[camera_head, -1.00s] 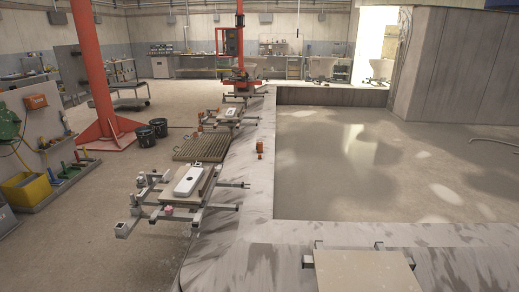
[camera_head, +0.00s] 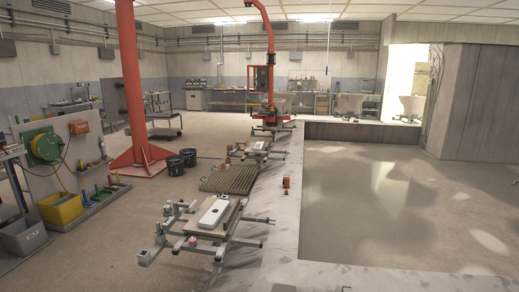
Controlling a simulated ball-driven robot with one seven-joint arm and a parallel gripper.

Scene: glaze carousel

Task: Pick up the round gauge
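I cannot make out a round gauge anywhere in the head view; small items on the far bench are too small to tell. My gripper and arm are not in view.
A carousel fixture (camera_head: 206,222) with a white piece on a board stands low in the middle. A red column (camera_head: 127,80), black buckets (camera_head: 181,160), a yellow bin (camera_head: 60,208) and a cart (camera_head: 164,122) stand left. Open floor lies between bin and fixture.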

